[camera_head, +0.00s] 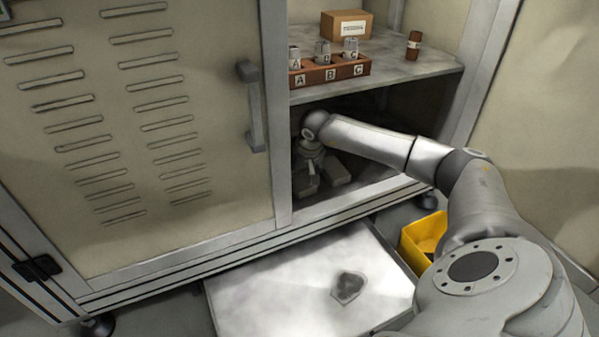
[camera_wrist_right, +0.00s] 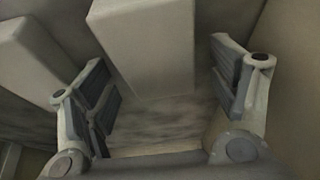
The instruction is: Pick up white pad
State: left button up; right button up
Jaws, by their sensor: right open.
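My right arm reaches from the right into the lower compartment of the cabinet in the head view. My right gripper (camera_head: 317,170) is in there, small and dark, facing down. In the right wrist view the gripper (camera_wrist_right: 160,90) is open, one finger at each side. A pale, off-white block-shaped pad (camera_wrist_right: 148,45) lies between and beyond the fingers, with no clear contact. A second similar pale block (camera_wrist_right: 40,65) lies to its left, outside the left finger. In the head view the pale blocks are mostly hidden in shadow and behind the gripper. My left gripper is out of view.
A shelf (camera_head: 425,70) above holds a wooden rack (camera_head: 330,72) with parts labelled A, B, C, a brown box (camera_head: 346,23) and a small brown cylinder (camera_head: 414,45). A closed cabinet door (camera_head: 130,130) is at left. A yellow bin (camera_head: 418,240) stands below.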

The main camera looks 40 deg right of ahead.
jog(key=shift+f, duration=0.25)
dwell(0.7)
jog(key=c, duration=0.9)
